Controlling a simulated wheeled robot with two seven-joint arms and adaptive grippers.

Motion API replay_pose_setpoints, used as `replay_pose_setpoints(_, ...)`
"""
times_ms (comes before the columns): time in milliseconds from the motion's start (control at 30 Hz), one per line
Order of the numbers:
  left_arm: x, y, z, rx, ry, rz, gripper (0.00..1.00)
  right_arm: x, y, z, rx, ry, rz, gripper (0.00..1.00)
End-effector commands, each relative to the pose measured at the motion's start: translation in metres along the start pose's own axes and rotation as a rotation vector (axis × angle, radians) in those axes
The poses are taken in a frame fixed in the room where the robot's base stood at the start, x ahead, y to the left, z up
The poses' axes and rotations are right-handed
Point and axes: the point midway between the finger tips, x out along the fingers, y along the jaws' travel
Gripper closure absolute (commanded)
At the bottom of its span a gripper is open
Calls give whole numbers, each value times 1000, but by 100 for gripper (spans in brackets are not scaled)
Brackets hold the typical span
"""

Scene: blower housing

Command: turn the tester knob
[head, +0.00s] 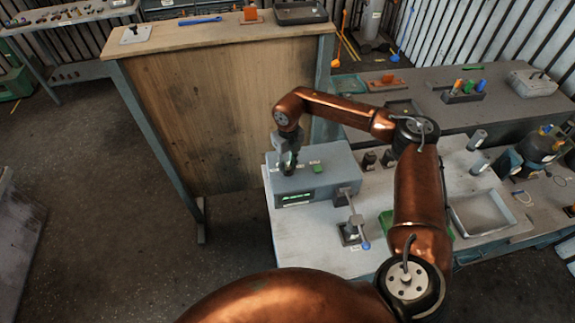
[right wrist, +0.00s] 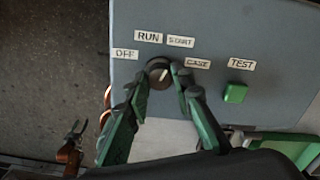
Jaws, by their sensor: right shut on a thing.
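The round dark tester knob (right wrist: 158,73) has a pale pointer mark, just below RUN and START. My right gripper (head: 286,165) is over the box. In the right wrist view its green fingers (right wrist: 155,80) are shut on the knob, one on each side. My left gripper (right wrist: 75,130) shows small at lower left, jaws apart and empty.
A green button (right wrist: 235,93) sits below TEST. A lever with a blue tip (head: 355,225) stands at the box's right front. A tall wooden-topped bench (head: 215,40) is behind and left. A grey tray (head: 480,212) lies right.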

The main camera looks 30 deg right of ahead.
Motion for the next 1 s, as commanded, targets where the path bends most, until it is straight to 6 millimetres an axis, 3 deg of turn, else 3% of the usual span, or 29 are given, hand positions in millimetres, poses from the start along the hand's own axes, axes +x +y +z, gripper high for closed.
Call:
replay_pose_setpoints(100, 0, 0, 0, 0, 0, 0, 60, -1, -1, 1, 1, -4, -1, 100)
replay_pose_setpoints(133, 0, 0, 0, 0, 0, 0, 60, -1, -1, 1, 1, -4, -1, 77)
replay_pose_setpoints(367, 0, 0, 0, 0, 0, 0, 60, -1, 0, 1, 0, -3, 0, 62)
replay_pose_setpoints(733, 0, -2, 1, 0, -1, -2, 60, -5, 0, 1, -1, -2, 0, 60)
replay_pose_setpoints(867, 0, -2, 1, 0, -1, -1, 60, -22, 0, 1, -1, -4, 1, 60)
replay_pose_setpoints(1000, 0, -1, 0, 0, 0, -1, 60, -52, 0, 1, -1, -5, 0, 60)
